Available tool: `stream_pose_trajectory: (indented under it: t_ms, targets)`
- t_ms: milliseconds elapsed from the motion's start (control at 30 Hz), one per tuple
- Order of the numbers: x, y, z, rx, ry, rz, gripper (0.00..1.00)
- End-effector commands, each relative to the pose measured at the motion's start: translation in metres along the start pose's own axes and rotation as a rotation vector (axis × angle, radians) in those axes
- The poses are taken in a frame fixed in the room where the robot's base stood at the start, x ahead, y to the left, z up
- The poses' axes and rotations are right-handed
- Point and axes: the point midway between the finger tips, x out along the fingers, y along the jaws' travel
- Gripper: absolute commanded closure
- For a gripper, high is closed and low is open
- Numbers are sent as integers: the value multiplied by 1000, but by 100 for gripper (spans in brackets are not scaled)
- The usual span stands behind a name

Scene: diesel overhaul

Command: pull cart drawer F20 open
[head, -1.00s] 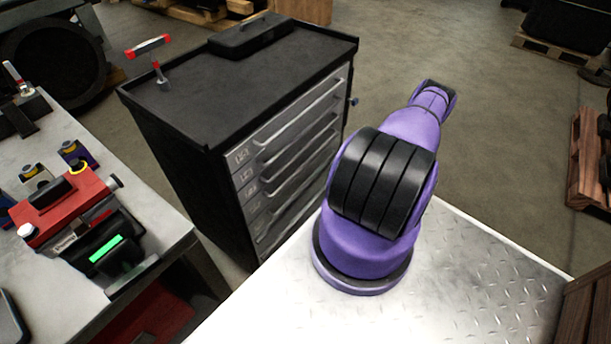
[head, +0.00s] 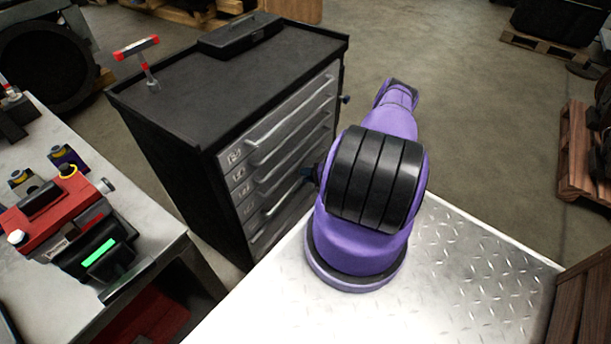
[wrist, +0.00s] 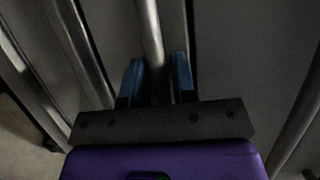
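The black tool cart (head: 180,95) stands left of my arm, with a stack of grey drawers (head: 290,120) facing me. The drawers look shut, each with a long bar handle. Their labels (head: 234,156) are too small to read surely, so I cannot tell which is F20. My gripper (head: 308,172) shows partly beside the middle drawer fronts; my arm hides the rest. In the wrist view, the two blue fingers of my gripper (wrist: 157,78) stand apart on either side of a bar handle (wrist: 151,35). I cannot tell whether they touch it.
A black case (head: 238,36) and a red-handled tool (head: 140,60) sit on the cart top. A workbench (head: 150,225) with a red device (head: 55,212) stands at left. A wooden pallet (head: 580,160) lies at right. The floor behind my arm is clear.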

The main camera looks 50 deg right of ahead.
Motion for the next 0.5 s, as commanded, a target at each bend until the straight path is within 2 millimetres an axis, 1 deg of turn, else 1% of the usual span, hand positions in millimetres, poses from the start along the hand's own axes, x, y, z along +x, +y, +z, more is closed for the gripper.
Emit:
stream_pose_trajectory:
  t_ms: [33,67,100,133,167,367,500]
  targets:
    - [0,0,0,0,0,0,75]
    - [0,0,0,0,0,0,79]
    - [0,0,0,0,0,0,89]
    - [0,0,0,0,0,0,96]
    - [0,0,0,0,0,0,100]
    - [-1,0,0,0,0,0,100]
    - [-7,2,3,1,0,0,100]
